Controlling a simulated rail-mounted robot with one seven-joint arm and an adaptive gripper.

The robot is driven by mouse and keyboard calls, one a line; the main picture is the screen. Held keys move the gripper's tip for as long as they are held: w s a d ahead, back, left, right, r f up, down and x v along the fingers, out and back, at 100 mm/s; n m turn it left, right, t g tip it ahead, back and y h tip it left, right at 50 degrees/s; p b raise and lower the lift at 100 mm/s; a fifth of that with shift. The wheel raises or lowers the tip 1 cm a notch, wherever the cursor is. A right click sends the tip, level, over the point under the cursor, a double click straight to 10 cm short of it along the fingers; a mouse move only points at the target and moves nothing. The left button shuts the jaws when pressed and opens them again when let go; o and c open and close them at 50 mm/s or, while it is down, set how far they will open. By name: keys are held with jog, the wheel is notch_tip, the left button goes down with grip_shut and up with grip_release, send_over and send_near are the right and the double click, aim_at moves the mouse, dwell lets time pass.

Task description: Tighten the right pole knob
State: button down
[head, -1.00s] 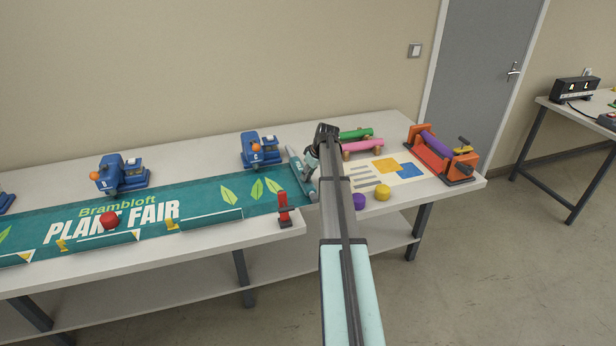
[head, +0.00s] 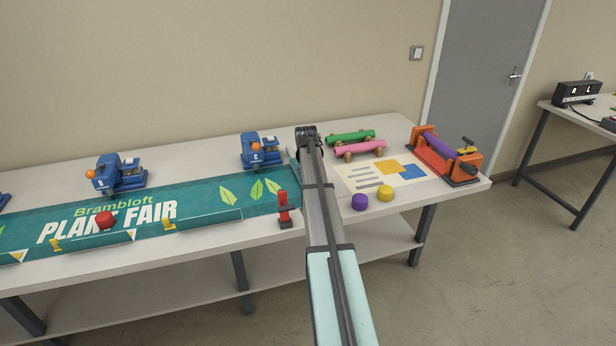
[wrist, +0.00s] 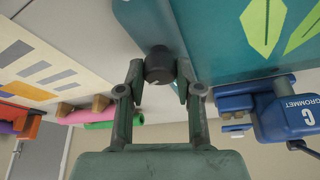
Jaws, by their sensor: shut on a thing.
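A dark round knob (wrist: 158,65) sits at the banner's right end in the wrist view. My gripper (wrist: 159,78) has its two fingers on either side of it, shut on it. The teal banner (wrist: 220,35) with light green leaves lies right by the knob. In the head view the banner (head: 205,208) lies along the table, and my arm covers the knob and my fingertips. A strip of the banner's right end (head: 294,168) shows beside my arm. The knob's turn cannot be read.
A blue grommet press (head: 262,152) stands behind the banner's end and a red clamp (head: 285,212) in front. Right of my arm are green (head: 350,137) and pink (head: 360,149) rolls, purple (head: 360,202) and yellow (head: 385,194) pieces, a printed sheet (head: 360,179) and an orange roller stand (head: 465,168).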

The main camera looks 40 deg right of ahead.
jog(key=m, duration=0.2)
jog(key=m+g+h+b, duration=0.1)
jog(key=m, duration=0.1)
jog(key=shift+w+a+m+g, duration=0.1)
jog(key=shift+m+g, duration=0.2)
jog(key=shift+m, duration=0.1)
dwell(0.4)
jog(key=c, duration=0.8)
grip_release()
jog(key=shift+r, duration=0.1)
jog(key=v, duration=1.1)
jog(key=shift+a+r, duration=0.25)
jog(key=shift+r, duration=0.05)
